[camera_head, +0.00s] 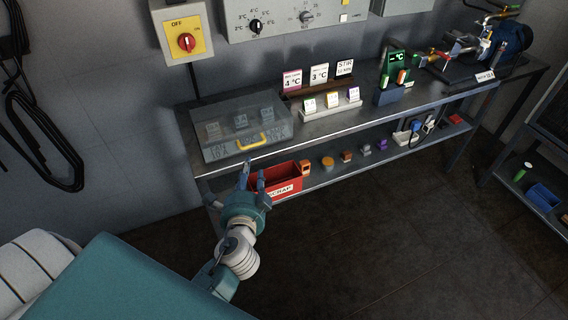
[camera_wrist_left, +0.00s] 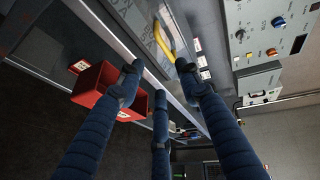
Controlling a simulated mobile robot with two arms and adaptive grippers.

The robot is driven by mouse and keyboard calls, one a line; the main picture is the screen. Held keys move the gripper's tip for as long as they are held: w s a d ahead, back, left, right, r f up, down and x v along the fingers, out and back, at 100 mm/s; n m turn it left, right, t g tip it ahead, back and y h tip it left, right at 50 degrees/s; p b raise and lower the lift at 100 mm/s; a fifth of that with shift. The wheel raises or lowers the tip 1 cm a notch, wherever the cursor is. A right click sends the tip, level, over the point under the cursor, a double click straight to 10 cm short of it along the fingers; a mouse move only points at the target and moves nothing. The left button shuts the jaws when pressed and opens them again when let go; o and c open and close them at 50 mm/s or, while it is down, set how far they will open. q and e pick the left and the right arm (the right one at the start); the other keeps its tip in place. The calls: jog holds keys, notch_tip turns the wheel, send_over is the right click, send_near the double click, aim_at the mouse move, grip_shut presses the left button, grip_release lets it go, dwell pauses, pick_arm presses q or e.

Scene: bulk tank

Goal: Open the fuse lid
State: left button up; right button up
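The fuse lid (camera_head: 225,112) is a clear cover on a grey box at the left end of the bench, with several fuses dimly visible beneath it. It lies flat and looks shut. Its yellow handle (camera_head: 251,142) is on the front side, and the handle also shows in the left wrist view (camera_wrist_left: 163,41). My left gripper (camera_head: 256,176) is in front of the bench edge, just below the handle in the picture. Its blue fingers (camera_wrist_left: 158,82) are spread with nothing between them, and the handle lies beyond their tips. My right gripper is not in view.
A red scrap bin (camera_head: 283,181) stands on the lower shelf close to my left gripper. A rack of small labelled cards (camera_head: 331,106) stands on the bench right of the box. A red switch (camera_head: 187,42) and a control panel (camera_head: 285,18) are on the wall behind.

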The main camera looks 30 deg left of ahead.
pick_arm(q)
jog(key=w, duration=0.1)
send_over(252, 149)
jog(key=s+d, duration=0.3)
jog(key=s, duration=0.1)
jog(key=f, duration=0.2)
jog(key=shift+s+r+p, duration=0.1)
jog(key=shift+s+p, duration=0.1)
jog(key=shift+p, duration=0.25)
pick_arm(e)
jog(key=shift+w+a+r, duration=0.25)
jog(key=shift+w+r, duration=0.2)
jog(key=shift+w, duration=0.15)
pick_arm(q)
grip_shut()
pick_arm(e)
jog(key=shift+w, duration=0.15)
